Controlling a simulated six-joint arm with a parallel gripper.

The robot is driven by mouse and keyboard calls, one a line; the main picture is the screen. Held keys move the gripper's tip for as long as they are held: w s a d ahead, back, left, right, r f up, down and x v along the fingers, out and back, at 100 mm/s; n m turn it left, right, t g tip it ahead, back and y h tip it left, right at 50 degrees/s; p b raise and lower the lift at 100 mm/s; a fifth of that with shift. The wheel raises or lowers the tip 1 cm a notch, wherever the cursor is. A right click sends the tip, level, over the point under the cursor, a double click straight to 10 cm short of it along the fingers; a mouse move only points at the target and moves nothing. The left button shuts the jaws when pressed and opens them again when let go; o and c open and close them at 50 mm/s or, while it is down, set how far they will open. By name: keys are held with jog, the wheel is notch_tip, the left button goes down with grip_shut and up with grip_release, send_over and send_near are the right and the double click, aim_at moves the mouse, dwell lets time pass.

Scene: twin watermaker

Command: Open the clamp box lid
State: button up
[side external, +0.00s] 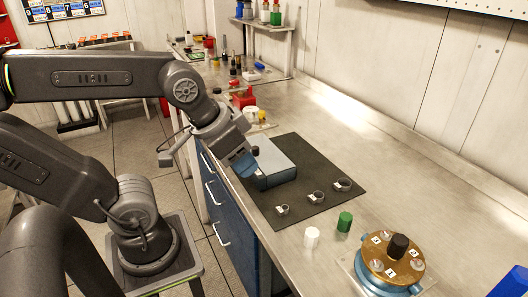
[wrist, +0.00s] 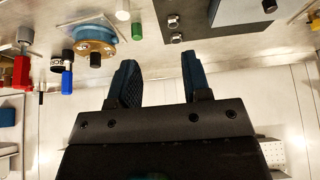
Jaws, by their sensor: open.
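The clamp box (side external: 276,170) is a grey box with bluish sides on the dark mat (side external: 310,172). Its lid appears shut, and a small black knob (side external: 255,150) shows at its left end. My gripper (side external: 245,164) has blue fingertips and is at the box's left end, in front of part of it. Whether they touch cannot be told. In the wrist view, my gripper's fingers (wrist: 160,72) are spread with nothing between them. Part of the box (wrist: 240,12) shows at the top edge there, right of the fingers, with its black knob (wrist: 268,5).
Several small metal clamps (side external: 316,196) lie on the mat before the box. A white cylinder (side external: 312,237), a green cylinder (side external: 345,221) and a round brass-topped fixture (side external: 392,262) stand nearer the camera. Red items (side external: 243,97) and bottles stand behind.

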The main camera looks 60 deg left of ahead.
jog(key=shift+o, duration=0.3)
jog(key=w+a+r+n+g, duration=0.2)
jog(key=w+a+n, duration=0.2)
jog(key=w+a, duration=0.3)
jog(key=shift+w+a+g+y, duration=0.25)
jog(key=shift+a+g+y, duration=0.1)
jog(key=shift+g+y, duration=0.05)
jog(key=n+g, duration=0.3)
jog(key=n, duration=0.2)
send_over(255, 147)
notch_tip(255, 147, down, 3)
jog(key=shift+h, duration=0.4)
notch_tip(255, 147, down, 13)
jog(key=shift+d+f, duration=0.15)
grip_shut()
